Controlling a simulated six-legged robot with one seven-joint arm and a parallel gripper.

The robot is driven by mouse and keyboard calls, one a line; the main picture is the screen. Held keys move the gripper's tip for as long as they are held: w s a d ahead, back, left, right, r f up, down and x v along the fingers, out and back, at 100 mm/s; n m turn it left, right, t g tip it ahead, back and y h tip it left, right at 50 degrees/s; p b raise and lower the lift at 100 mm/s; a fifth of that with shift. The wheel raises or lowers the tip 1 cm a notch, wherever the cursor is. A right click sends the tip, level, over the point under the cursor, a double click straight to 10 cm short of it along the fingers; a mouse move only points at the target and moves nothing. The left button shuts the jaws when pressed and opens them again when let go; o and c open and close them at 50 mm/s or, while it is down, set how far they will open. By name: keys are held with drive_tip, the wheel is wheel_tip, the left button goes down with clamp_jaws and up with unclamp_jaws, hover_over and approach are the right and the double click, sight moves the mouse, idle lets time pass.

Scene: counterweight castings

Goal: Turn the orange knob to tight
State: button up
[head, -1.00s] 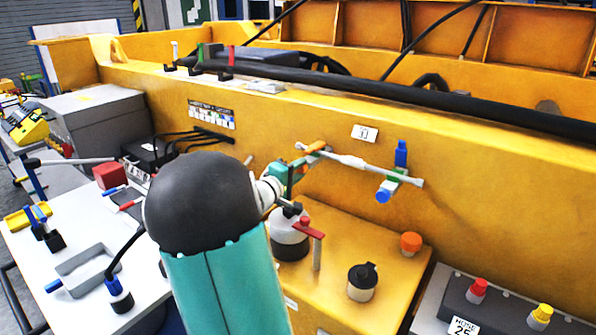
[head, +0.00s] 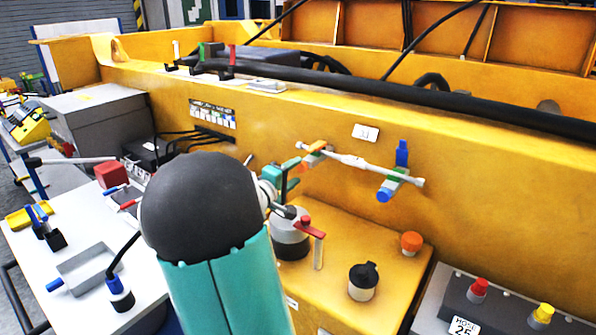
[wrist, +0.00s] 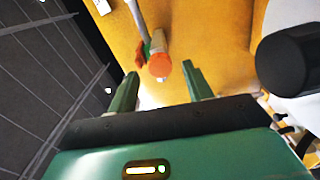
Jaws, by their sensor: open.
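An orange knob (wrist: 159,66) with a round face shows in the wrist view on a green valve body, with an orange lever-like part beside it. In the head view an orange part (head: 316,146) shows at the left of the grey pipe on the yellow wall; the knob's face there is hidden or too small to tell. My gripper (wrist: 161,86) is open and empty. Its two green fingers point toward the knob, which appears between and beyond their tips, apart from them. In the head view my gripper (head: 292,175) is just left of and below the pipe's left end.
A blue knob (head: 383,196) is at the pipe's right end. A cluttered white bench (head: 70,240) is at left.

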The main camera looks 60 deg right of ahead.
drive_tip(key=w+a, duration=0.1)
drive_tip(key=a, duration=1)
drive_tip(key=shift+w, duration=0.35)
drive_tip(key=s+a+f+n+t+y, duration=0.1)
drive_tip(key=a+t+y, duration=0.3)
drive_tip(key=a, duration=1.7)
drive_tip(key=s+a+n+t+y, duration=0.1)
drive_tip(key=a+t+y, duration=0.3)
drive_tip(key=a+y, duration=0.9)
drive_tip(key=s+a, duration=0.1)
drive_tip(key=a, duration=0.7)
drive_tip(key=shift+s+f+n+y, duration=0.15)
drive_tip(key=shift+f+n+y, duration=0.25)
drive_tip(key=shift+d, duration=0.1)
drive_tip(key=shift+c, duration=1.4)
drive_tip(key=shift+d, duration=0.2)
